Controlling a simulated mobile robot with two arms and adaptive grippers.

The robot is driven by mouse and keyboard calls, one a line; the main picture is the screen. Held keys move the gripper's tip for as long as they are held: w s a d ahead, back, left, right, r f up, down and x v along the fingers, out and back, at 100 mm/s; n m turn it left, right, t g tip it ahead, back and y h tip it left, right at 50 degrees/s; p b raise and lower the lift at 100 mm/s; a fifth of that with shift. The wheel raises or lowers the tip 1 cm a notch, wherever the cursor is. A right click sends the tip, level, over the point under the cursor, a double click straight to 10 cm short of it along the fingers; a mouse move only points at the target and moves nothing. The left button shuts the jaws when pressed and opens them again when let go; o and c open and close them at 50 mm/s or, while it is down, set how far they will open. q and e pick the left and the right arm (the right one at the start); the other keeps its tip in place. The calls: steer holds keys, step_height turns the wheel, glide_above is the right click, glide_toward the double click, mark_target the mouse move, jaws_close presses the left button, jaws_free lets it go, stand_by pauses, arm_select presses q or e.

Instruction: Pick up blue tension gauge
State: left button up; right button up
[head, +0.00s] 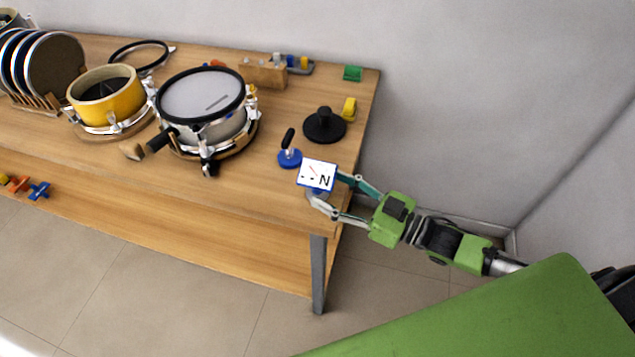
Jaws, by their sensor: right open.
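The blue tension gauge (317,175) stands near the table's front right corner. Its white face, with a red needle and the letter N, is edged in blue. My right gripper (327,188) reaches in from the right at the table edge. Its fingers are open, one at the gauge's right side and one at its lower front. Whether either finger touches the gauge is hard to tell, and the gauge's lower part is largely hidden. My left gripper is not in view.
A blue tool with a black handle (289,157) stands close left of the gauge. A black round pad (324,126) and a yellow block (349,109) lie behind it. A snare drum (203,100) stands further left. The floor right of the table is clear.

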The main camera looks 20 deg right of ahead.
mark_target(315, 194)
steer(key=x, duration=0.4)
steer(key=shift+a+f+p, duration=0.15)
steer(key=shift+a+p, duration=0.15)
jaws_close()
